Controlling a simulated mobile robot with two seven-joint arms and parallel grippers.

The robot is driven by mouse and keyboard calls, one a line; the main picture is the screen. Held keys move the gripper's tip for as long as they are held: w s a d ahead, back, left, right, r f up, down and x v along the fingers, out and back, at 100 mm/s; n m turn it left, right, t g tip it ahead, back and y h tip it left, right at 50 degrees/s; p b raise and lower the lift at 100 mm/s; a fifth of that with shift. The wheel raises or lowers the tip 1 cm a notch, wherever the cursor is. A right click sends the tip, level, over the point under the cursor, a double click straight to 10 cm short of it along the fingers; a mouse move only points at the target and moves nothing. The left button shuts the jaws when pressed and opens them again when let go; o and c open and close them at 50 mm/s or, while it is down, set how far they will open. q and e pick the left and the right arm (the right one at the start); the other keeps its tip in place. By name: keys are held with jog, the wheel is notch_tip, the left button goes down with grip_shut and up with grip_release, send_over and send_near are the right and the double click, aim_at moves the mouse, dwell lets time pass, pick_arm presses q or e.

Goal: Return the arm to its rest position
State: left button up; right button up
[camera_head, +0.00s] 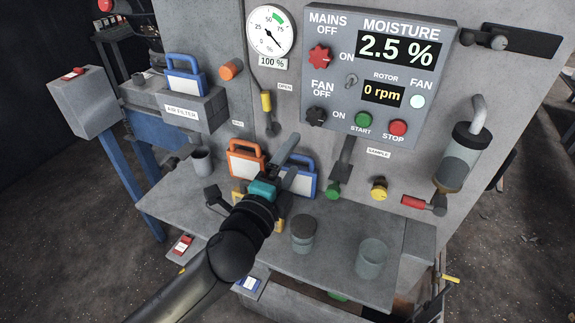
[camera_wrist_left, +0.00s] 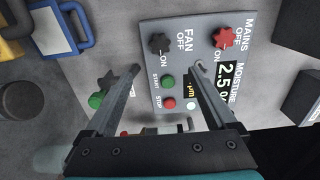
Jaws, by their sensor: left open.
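My left gripper (camera_head: 288,160) reaches in from the lower left in the head view, held above the grey shelf and in front of the machine panel. In the left wrist view its two fingers (camera_wrist_left: 162,78) stand apart with nothing between them. The control panel (camera_head: 380,72) lies beyond the fingers; it reads moisture 2.5 % and rotor 0 rpm. My left arm hides part of the shelf and of the filter frames behind it. My right gripper is in neither view.
An orange frame (camera_head: 238,158) and a blue frame (camera_head: 307,183) stand behind my gripper. A lidded jar (camera_head: 303,238) and a clear cup (camera_head: 371,260) stand on the shelf (camera_head: 330,270). A red-handled valve (camera_head: 414,202) and a green knob (camera_head: 332,190) stick out from the machine.

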pick_arm(q)
jog(key=shift+s+a, duration=0.25)
jog(key=shift+s, duration=0.35)
